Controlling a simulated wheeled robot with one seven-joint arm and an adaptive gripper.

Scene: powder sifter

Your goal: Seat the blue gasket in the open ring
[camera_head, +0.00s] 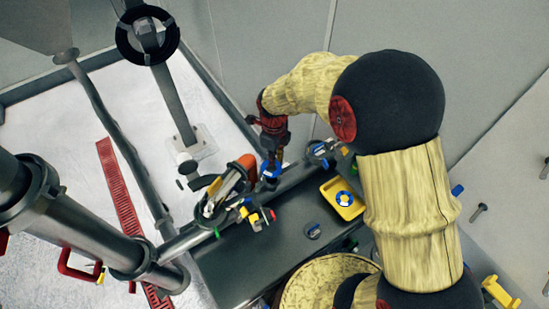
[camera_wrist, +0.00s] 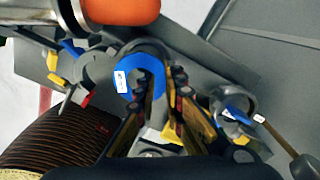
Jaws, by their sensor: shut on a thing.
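The blue gasket (camera_wrist: 151,65) is a small ring with a white label. My gripper (camera_wrist: 162,82) is shut on it; the gasket is at the fingertips. In the head view my gripper (camera_head: 271,156) points down, with the blue gasket (camera_head: 270,170) at its tip above the grey bench. In the wrist view a grey curved rim (camera_wrist: 150,45) shows around the gasket's upper side; I cannot tell whether they touch. An open grey ring clamp (camera_wrist: 97,68) with coloured parts is left of the gasket. In the head view these coloured parts (camera_head: 254,214) lie beside the pipe end.
An orange-ended part (camera_wrist: 120,10) is close above the gasket. Another grey ring (camera_wrist: 235,103) with blue and yellow parts lies to the right. A yellow tray (camera_head: 358,210) holding a blue-and-white disc sits on the bench (camera_head: 235,270). A large pipe (camera_head: 75,225) stands left.

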